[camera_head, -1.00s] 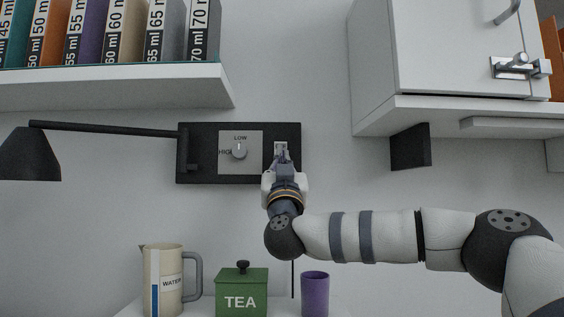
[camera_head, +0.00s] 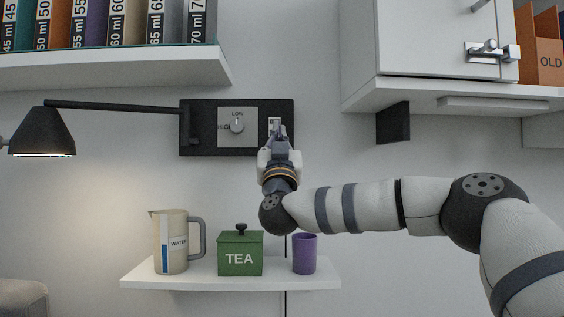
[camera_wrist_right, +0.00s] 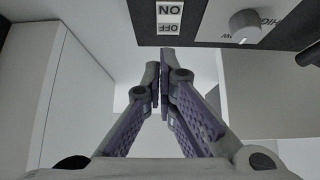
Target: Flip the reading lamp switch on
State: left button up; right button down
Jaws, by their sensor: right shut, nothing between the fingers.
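The black reading lamp (camera_head: 42,133) is at the left in the head view; its underside glows and it lights the wall below. Its arm joins a black wall panel (camera_head: 208,143) with a round dial (camera_head: 237,125). The lamp switch (camera_head: 274,123), a white plate, is at the panel's right end and partly hidden by my right gripper (camera_head: 277,129). In the right wrist view the switch (camera_wrist_right: 169,18) shows ON and OFF, upside down. My right gripper's fingers (camera_wrist_right: 160,75) are shut and empty, just below the switch; contact is unclear. My left gripper is out of view.
A shelf below holds a water jug (camera_head: 171,243), a green tea box (camera_head: 240,253) and a purple cup (camera_head: 304,254). A shelf of binders (camera_head: 110,72) is above left. A white cabinet (camera_head: 432,45) with a latch is upper right, a black block (camera_head: 393,122) under it.

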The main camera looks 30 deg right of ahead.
jog(key=s+a+f, duration=0.2)
jog(key=s+f, duration=0.2)
jog(key=f, duration=0.4)
jog(key=shift+a, duration=0.3)
